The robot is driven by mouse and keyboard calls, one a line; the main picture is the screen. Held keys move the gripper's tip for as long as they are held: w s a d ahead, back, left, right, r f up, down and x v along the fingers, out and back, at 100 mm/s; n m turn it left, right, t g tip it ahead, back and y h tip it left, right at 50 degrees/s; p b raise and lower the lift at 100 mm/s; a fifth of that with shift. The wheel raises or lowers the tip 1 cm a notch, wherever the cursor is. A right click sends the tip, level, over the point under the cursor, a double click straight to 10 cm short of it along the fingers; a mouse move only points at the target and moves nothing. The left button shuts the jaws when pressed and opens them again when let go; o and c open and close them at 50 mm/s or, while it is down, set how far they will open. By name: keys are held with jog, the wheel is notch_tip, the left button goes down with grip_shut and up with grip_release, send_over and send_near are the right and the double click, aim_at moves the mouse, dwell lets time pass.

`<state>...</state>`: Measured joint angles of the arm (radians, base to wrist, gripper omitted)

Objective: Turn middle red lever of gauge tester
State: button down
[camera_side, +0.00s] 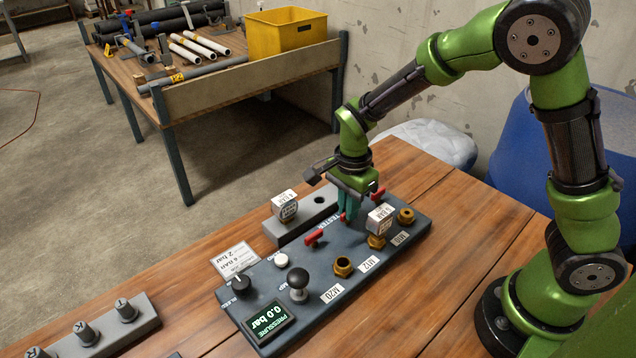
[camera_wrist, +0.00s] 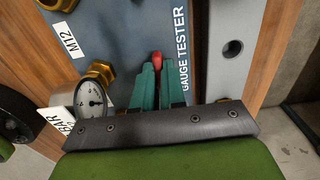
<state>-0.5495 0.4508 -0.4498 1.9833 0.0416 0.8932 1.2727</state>
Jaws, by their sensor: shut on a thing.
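The gauge tester (camera_side: 322,268) is a dark blue-grey panel on the wooden bench. Its red levers stand along the far edge: one at left (camera_side: 313,237), the middle one (camera_side: 343,217), and one at right (camera_side: 378,193). My gripper (camera_side: 347,212) points down at the middle lever, its teal fingers shut on it and hiding much of it. In the wrist view the red tip of the middle lever (camera_wrist: 156,61) shows between the fingertips (camera_wrist: 156,72). A gauge (camera_wrist: 89,99) sits on the brass fitting by the M12 label.
A white-boxed gauge (camera_side: 285,204) stands on a grey block (camera_side: 318,206) behind the tester. The tester carries a black knob (camera_side: 299,279), a white button (camera_side: 281,260) and a display (camera_side: 268,320) reading 0.0 bar. A grey rack (camera_side: 105,330) lies at front left.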

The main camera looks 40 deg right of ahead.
jog(key=shift+n, duration=0.3)
jog(key=n, duration=0.3)
jog(key=shift+n, duration=0.3)
jog(key=n, duration=0.4)
jog(key=shift+n, duration=0.3)
jog(key=n, duration=0.4)
jog(key=shift+n, duration=0.3)
jog(key=shift+r+n, duration=0.1)
jog(key=shift+n, duration=2.1)
jog(key=c, duration=1.2)
grip_release()
notch_tip(320, 180, up, 17)
